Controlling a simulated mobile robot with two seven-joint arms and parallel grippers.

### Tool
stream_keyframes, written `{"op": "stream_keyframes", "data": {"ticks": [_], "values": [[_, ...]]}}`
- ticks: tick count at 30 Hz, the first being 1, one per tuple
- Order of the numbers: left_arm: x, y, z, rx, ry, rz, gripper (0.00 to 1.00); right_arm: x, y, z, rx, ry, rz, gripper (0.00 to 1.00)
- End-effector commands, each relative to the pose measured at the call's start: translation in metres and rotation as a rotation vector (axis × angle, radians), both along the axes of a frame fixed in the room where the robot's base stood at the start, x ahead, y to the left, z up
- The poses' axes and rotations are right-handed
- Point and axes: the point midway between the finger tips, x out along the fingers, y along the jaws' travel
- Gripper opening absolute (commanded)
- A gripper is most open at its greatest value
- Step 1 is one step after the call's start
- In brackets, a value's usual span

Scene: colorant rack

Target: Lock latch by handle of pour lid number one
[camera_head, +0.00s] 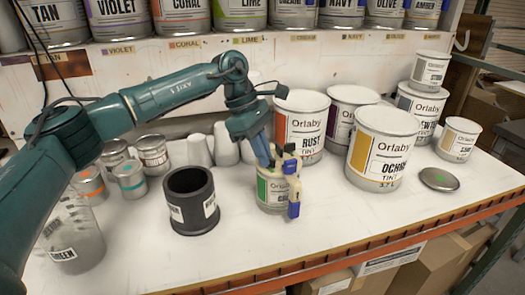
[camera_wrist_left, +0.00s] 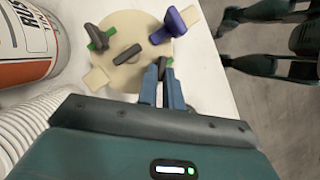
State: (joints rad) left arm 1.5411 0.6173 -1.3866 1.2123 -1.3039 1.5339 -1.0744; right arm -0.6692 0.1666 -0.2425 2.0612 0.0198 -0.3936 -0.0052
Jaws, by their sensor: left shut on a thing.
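A cream pour lid (camera_head: 287,165) (camera_wrist_left: 128,30) sits on a small can with a green label (camera_head: 273,190). I cannot read a number on the lid. My left gripper (camera_head: 270,163) (camera_wrist_left: 163,66) reaches down to the lid's near edge. Its fingers are close together, shut on a small latch part mostly hidden between the tips.
A black cup (camera_head: 191,200) stands left of the can. Large paint cans, including an ochre one (camera_head: 381,147) and a rust one (camera_head: 301,125), stand behind and right. A loose round lid (camera_head: 439,180) lies at the right. The bench front (camera_head: 340,228) is clear.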

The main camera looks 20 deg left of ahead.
Motion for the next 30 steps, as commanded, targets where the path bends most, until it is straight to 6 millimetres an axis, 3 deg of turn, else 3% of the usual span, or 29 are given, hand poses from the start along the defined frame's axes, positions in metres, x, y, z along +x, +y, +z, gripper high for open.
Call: {"op": "stream_keyframes", "data": {"ticks": [15,30], "values": [[0.0062,-0.0032,0.0010,-0.001,-0.001,-0.433,0.00,0.0007,-0.0047,0.0013,-0.008,0.014,-0.014,0.47],[0.0078,-0.0038,0.0005,0.000,-0.003,-0.592,0.00,0.0023,-0.0054,0.0032,-0.008,0.014,-0.017,0.47]]}}
